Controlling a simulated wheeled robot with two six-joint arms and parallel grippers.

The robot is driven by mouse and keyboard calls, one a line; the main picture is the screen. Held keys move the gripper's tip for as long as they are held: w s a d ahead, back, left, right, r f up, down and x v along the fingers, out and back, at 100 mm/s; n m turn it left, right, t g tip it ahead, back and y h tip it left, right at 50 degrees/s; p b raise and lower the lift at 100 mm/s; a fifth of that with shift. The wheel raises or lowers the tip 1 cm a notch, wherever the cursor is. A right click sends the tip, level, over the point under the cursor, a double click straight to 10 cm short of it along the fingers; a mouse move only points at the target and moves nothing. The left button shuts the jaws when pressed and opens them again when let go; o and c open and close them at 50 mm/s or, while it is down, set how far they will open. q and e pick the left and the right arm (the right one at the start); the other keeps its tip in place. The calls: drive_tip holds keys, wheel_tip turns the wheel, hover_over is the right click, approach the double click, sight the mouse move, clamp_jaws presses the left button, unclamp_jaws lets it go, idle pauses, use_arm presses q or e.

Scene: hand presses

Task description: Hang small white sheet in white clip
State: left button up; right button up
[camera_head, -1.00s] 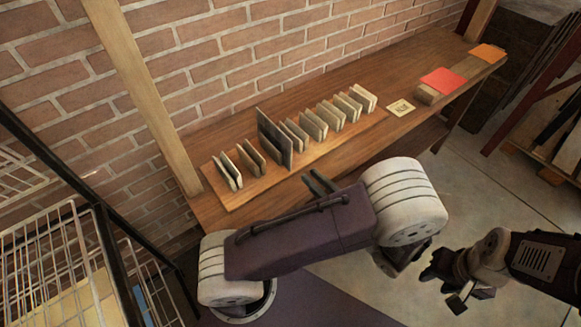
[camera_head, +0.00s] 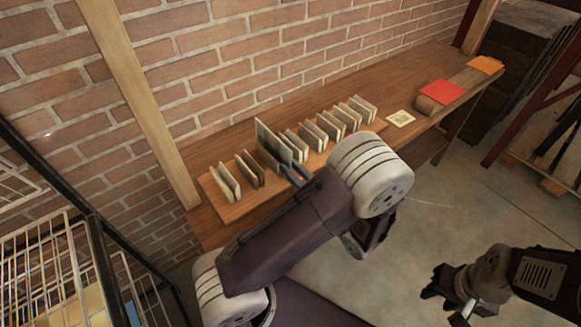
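On the bench, a wooden board (camera_head: 232,212) carries a row of several thin upright pairs of pale and brown plates (camera_head: 331,124). A taller grey panel (camera_head: 268,141) stands among them, left of the middle. I cannot tell which of these is the white clip. A small cream-white sheet (camera_head: 401,118) with a printed mark lies flat on the bench, right of the board. My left gripper (camera_head: 294,174) is at the lower front of the tall panel, fingers apart; any contact is unclear. My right gripper (camera_head: 448,298) hangs over the floor at lower right, jaws apart and empty.
A brick wall (camera_head: 220,60) backs the bench. A wire rack (camera_head: 45,265) stands at lower left. Open floor (camera_head: 435,220) lies in front.

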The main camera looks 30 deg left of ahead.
use_arm(q)
drive_tip(key=shift+a, duration=0.1)
drive_tip(key=shift+c, duration=0.5)
clamp_jaws()
wheel_tip(320, 180, up, 8)
drive_tip(key=p, duration=0.7)
drive_tip(key=shift+f+p, duration=0.25)
drive_tip(key=shift+p, duration=0.1)
drive_tip(key=p+v, duration=0.1)
drive_tip(key=v, duration=0.6)
